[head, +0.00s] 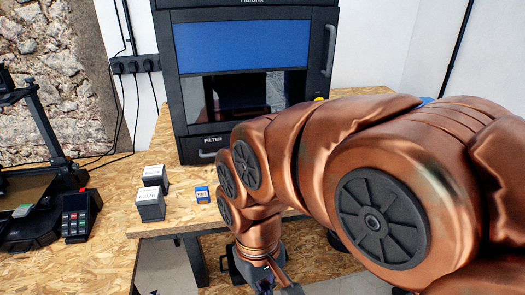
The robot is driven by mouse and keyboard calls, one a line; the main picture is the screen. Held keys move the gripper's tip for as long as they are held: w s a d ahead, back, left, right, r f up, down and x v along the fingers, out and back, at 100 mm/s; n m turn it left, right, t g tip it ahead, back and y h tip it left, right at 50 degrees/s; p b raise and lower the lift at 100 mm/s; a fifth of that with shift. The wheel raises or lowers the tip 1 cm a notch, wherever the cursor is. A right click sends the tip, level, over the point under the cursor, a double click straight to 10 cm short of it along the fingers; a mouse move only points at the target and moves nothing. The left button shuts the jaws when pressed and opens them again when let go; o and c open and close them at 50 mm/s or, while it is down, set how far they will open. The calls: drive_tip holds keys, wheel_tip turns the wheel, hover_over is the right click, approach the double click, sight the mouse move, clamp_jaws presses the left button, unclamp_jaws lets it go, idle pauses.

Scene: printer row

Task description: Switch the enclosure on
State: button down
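The enclosure (250,20) is a dark cabinet with a blue panel over a dark window and a handle on its right side. It stands at the back of the wooden table, with a drawer marked FILTER (208,154) low at its front. My copper-coloured arm hides its lower right part. A small yellow part (318,99) shows just above the arm there; I cannot tell what it is. I see no clear power switch. My gripper (266,286) is at the bottom edge, below and in front of the table edge, apart from the enclosure. Its fingers are not clear.
A printer (35,200) with a small keypad unit (78,215) is at the left. A power strip (132,64) hangs on the wall.

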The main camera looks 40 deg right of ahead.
drive_tip(key=w+d+r+m+t+p, duration=0.1)
drive_tip(key=w+d+r, duration=0.3)
drive_tip(key=w+r, duration=0.3)
drive_tip(key=w+d+r+m+p, duration=0.1)
drive_tip(key=w+d+r, duration=0.3)
drive_tip(key=w, duration=0.6)
drive_tip(key=w+d+r+m+p, duration=0.1)
drive_tip(key=w+d+r+m, duration=0.1)
drive_tip(key=w+d+r, duration=0.7)
drive_tip(key=w+d, duration=0.2)
drive_tip(key=d, duration=0.2)
drive_tip(key=shift+w+r+t+p, duration=0.2)
drive_tip(key=shift+r+t+p, duration=0.1)
drive_tip(key=shift+r+t, duration=0.1)
drive_tip(key=shift+f, duration=0.15)
drive_tip(key=shift+f+b, duration=1.1)
drive_tip(key=shift+f, duration=5.8)
